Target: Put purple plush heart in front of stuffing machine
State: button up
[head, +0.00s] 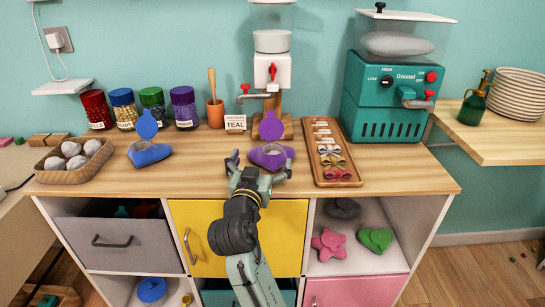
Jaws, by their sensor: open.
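A purple piece (270,159), apparently the plush heart, lies on the wooden countertop with a pale round opening on top. A purple round part (271,126) stands up behind it. My gripper (259,168) is open at its near side, its fingers spread to the left and right of the piece; contact cannot be told. A teal machine (375,113) with a clear hopper of white fluff stands at the back right. A white machine (270,72) with a red handle stands behind the purple piece. I cannot tell for sure which is the stuffing machine.
A wooden tray (319,160) of bows lies right of the purple piece. A TEAL sign (235,123) stands behind. A similar blue piece (149,153), several jars and a tray of white balls (45,174) are on the left. Plush shapes, including a green heart (376,239), lie on the shelf below.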

jog(key=shift+w+d, duration=0.25)
jog(key=shift+w, duration=1.05)
jog(key=shift+c, duration=0.4)
jog(key=c, duration=0.8)
